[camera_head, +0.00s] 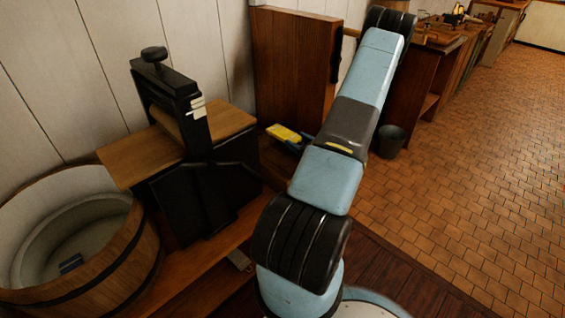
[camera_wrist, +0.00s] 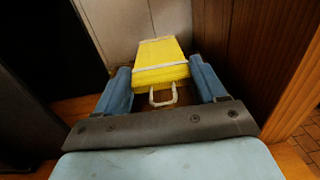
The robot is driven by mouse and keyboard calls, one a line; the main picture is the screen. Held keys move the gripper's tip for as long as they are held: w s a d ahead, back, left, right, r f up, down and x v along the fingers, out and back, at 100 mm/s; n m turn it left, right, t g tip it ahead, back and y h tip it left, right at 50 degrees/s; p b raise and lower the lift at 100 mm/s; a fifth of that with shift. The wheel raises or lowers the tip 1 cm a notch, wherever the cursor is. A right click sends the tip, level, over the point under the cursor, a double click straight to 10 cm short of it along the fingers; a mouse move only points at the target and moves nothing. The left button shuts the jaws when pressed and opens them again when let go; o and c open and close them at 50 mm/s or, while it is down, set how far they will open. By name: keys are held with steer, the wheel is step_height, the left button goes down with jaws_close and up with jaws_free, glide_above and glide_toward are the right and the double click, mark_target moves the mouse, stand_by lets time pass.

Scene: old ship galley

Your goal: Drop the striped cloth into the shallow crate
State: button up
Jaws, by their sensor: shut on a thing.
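A yellow folded bundle with pale bands and a small white loop, which looks like the striped cloth (camera_wrist: 160,68), sits between the blue fingers of my gripper (camera_wrist: 161,80) in the wrist view. My gripper is shut on it. In the head view the yellow cloth (camera_head: 284,133) shows at my gripper (camera_head: 291,139), low between the black press and the wooden panel; my arm partly hides that spot. I cannot make out a shallow crate in either view.
A black press (camera_head: 178,110) with a wooden board stands left of my gripper. A round wooden tub (camera_head: 130,258) is at the lower left. A tall wooden panel (camera_head: 290,65) rises behind. A dark bucket (camera_head: 391,142) stands right of my arm. The tiled floor (camera_head: 480,170) at right is clear.

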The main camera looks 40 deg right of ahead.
steer(key=shift+f, duration=0.65)
steer(key=o, duration=1.3)
steer(key=shift+o, duration=0.2)
steer(key=s, duration=1.4)
steer(key=shift+d, duration=0.1)
